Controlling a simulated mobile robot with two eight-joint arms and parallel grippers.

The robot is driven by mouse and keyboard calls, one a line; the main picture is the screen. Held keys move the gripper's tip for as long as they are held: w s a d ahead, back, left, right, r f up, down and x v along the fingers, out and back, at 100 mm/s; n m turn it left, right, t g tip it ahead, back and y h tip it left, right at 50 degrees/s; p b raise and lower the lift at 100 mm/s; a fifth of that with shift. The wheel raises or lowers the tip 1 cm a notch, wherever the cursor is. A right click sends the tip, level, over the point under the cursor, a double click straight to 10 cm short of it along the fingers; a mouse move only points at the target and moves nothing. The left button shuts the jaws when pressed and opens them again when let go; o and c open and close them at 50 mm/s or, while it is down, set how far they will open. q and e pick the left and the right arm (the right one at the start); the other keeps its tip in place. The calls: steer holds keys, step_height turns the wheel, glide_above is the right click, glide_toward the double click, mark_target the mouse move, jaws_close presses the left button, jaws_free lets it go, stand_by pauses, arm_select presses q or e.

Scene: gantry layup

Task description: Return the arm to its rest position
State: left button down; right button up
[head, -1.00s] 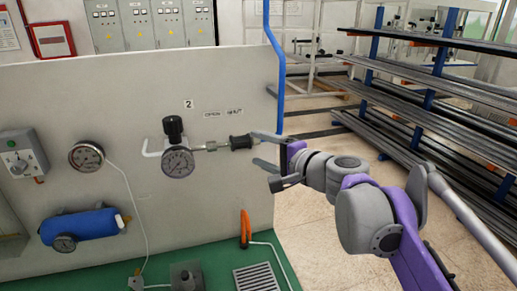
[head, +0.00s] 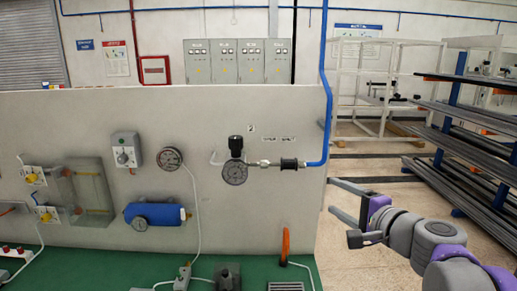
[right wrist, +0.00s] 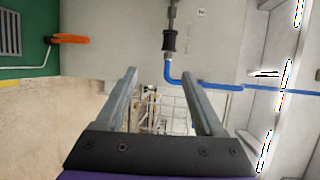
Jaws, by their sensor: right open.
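My right gripper (head: 338,202) is to the right of the grey panel in the head view, below and right of the black fitting (head: 290,164) where the blue pipe joins. Its two fingers are spread with nothing between them. In the right wrist view the open fingers (right wrist: 167,98) show with only distant background between them. The black fitting also shows in the right wrist view (right wrist: 169,41), beyond the fingers and apart from them. My left gripper is not in view.
The grey panel (head: 90,120) carries a gauge with a black knob (head: 235,172), a second gauge (head: 169,158) and a blue cylinder (head: 155,213). An orange handle (head: 285,245) stands on the green bench (head: 245,264). A rack of long bars (head: 470,180) stands at right. Floor beside the panel is clear.

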steer(key=s+a+f+n+g+h, duration=0.1)
steer(key=s+a+f+n+g, duration=0.25)
steer(key=s+f, duration=0.45)
steer(key=s+a+f+n+g, duration=0.3)
steer(key=s+f+n, duration=0.15)
steer(key=f, duration=0.75)
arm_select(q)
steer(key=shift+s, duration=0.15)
arm_select(e)
steer(key=s+d+f+n+g+h, duration=0.1)
steer(key=s+d+f+n+h, duration=0.1)
steer(key=s+f, duration=0.5)
steer(key=s+d+f+n+g+h, duration=0.2)
steer(key=s+f, duration=0.4)
steer(key=f, duration=0.3)
steer(key=shift+s+d+f+n+h, duration=0.2)
steer(key=shift+s+d+n+h, duration=0.15)
steer(key=shift+d+n+h, duration=0.6)
